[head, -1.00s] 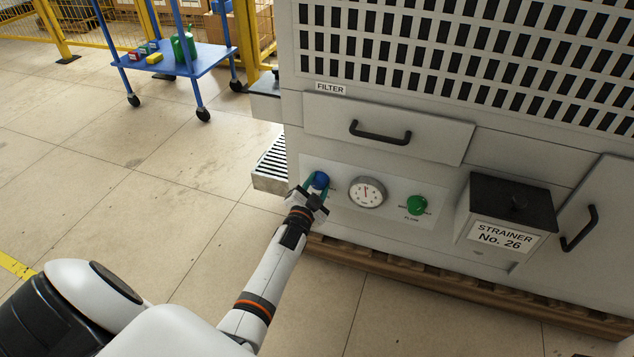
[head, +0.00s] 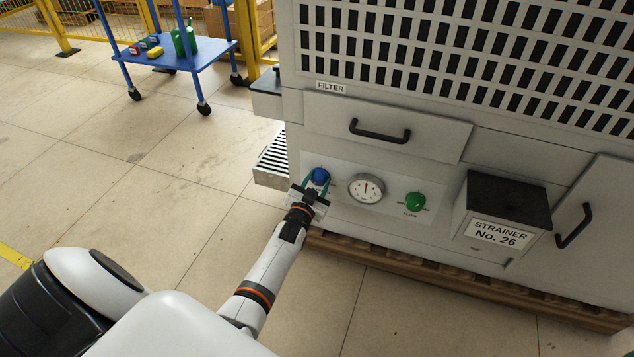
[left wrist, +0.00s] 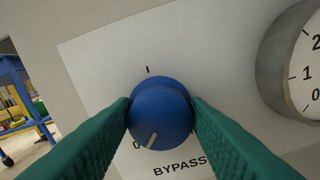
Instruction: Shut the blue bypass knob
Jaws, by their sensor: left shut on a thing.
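The blue bypass knob (head: 320,176) is on the light panel at the lower left of the grey machine. In the left wrist view the knob (left wrist: 160,113) shows a white pointer line aimed down and slightly left, near the "0" mark above the word BYPASS. My left gripper (head: 316,186) is at the panel. Its green fingers (left wrist: 160,118) are shut on the knob, one on each side. My right gripper is not in view.
A round gauge (head: 366,188) sits just right of the knob, then a green knob (head: 415,201). A strainer box (head: 503,216) stands out farther right. A blue cart (head: 185,60) is at the back left. The floor between is clear.

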